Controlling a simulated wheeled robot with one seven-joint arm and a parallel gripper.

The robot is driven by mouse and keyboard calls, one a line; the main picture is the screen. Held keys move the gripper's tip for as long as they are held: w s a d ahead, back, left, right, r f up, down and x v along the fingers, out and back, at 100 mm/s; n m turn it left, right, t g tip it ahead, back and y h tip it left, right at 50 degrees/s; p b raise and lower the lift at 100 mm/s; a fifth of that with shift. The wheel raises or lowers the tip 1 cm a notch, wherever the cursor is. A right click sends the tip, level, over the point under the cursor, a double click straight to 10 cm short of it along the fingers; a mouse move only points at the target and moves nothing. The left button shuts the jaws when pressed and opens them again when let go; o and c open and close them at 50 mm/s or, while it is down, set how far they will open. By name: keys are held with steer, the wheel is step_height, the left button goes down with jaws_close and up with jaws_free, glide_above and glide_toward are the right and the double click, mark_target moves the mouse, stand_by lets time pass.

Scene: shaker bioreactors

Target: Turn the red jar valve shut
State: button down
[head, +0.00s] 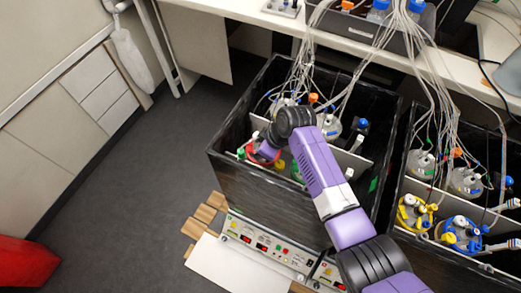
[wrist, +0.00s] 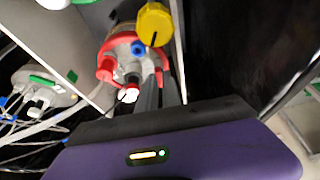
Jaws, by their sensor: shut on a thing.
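The red jar (head: 251,156) stands at the near left corner of the black shaker box, mostly covered by my arm. In the wrist view the jar (wrist: 125,48) has a red collar, a blue cap (wrist: 138,48), a yellow round knob (wrist: 154,24) and a small white-and-red fitting (wrist: 130,94). My gripper (wrist: 159,88) reaches down onto the near side of the jar's top; its grey fingers are close together at the red parts. It is shut on the valve there, but the valve between the fingers is mostly hidden. In the head view my gripper (head: 267,149) is over the red jar.
The black box (head: 285,200) walls the jar in closely. A grey-lidded jar (wrist: 35,82) with tubes is beside it, past a white divider (wrist: 100,98). A second box (head: 400,222) with yellow and blue jars is at right.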

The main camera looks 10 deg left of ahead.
steer(key=c, duration=1.5)
jaws_free()
steer(key=shift+r, duration=0.1)
steer(key=v, duration=0.7)
steer(key=shift+d+r, duration=0.2)
steer(key=shift+r, duration=0.05)
